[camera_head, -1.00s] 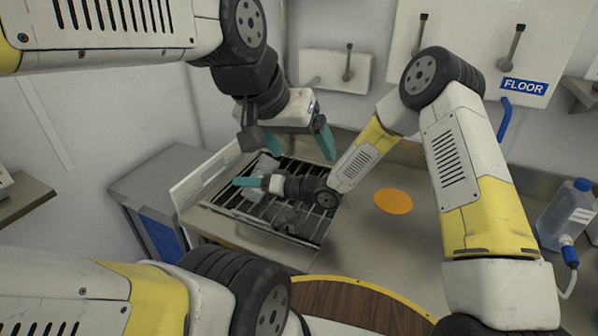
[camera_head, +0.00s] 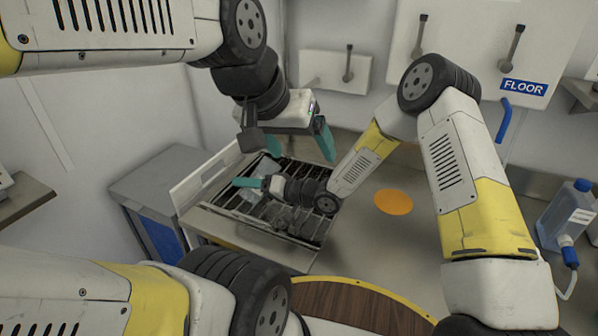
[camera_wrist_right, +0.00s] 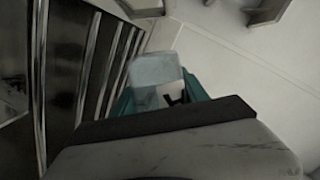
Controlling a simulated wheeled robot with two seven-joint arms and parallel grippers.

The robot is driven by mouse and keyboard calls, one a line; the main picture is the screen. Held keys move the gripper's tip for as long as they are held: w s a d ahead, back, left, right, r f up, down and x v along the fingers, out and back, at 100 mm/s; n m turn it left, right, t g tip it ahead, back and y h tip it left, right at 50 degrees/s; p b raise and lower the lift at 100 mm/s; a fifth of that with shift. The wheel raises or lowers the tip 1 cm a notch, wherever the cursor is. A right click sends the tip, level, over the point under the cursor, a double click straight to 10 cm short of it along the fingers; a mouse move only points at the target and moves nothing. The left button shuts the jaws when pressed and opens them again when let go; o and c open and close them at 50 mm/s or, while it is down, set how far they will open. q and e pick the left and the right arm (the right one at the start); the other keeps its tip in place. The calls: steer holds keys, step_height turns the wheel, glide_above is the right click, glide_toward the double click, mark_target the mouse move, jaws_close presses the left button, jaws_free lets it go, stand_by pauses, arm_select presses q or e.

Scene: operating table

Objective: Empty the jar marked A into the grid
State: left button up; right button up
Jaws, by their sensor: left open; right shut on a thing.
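My right gripper (camera_head: 255,184) is low over the dark slatted grid (camera_head: 306,229) in the head view. It is shut on a pale translucent jar (camera_wrist_right: 158,70), seen between its teal fingers in the right wrist view. A white label with part of a black mark shows on the jar; the letter is not fully readable. My left gripper (camera_head: 299,148) is open and empty, above and to the right of the right gripper.
A pale panel (camera_head: 200,178) stands along the grid's left side. An orange disc (camera_head: 393,202) lies on the bare counter to the right. A clear bottle with a blue cap (camera_head: 567,215) stands at the far right. A round wooden top (camera_head: 350,308) is in front.

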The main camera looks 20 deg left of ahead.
mark_target(252, 176)
steer(key=shift+s+r+m+y+b, duration=0.15)
steer(key=shift+r+m+y+b, duration=0.3)
steer(key=shift+r+m, duration=0.35)
stand_by(0.5)
steer(key=shift+a+m+y+b, duration=0.1)
steer(key=shift+m+y+b, duration=0.2)
steer(key=shift+m, duration=0.4)
stand_by(0.9)
steer(key=shift+w+d+r+m+y+b, duration=0.3)
steer(key=shift+w+r+m+y+b, duration=0.15)
steer(key=shift+r+m, duration=0.35)
stand_by(1.4)
steer(key=shift+w+d+f+m+y+b, duration=0.1)
steer(key=shift+w+m+y+b, duration=0.15)
steer(key=shift+m, duration=0.4)
steer(key=shift+w+m+y+b, duration=0.1)
steer(key=shift+m+y+b, duration=0.1)
steer(key=shift+m, duration=0.45)
stand_by(1.5)
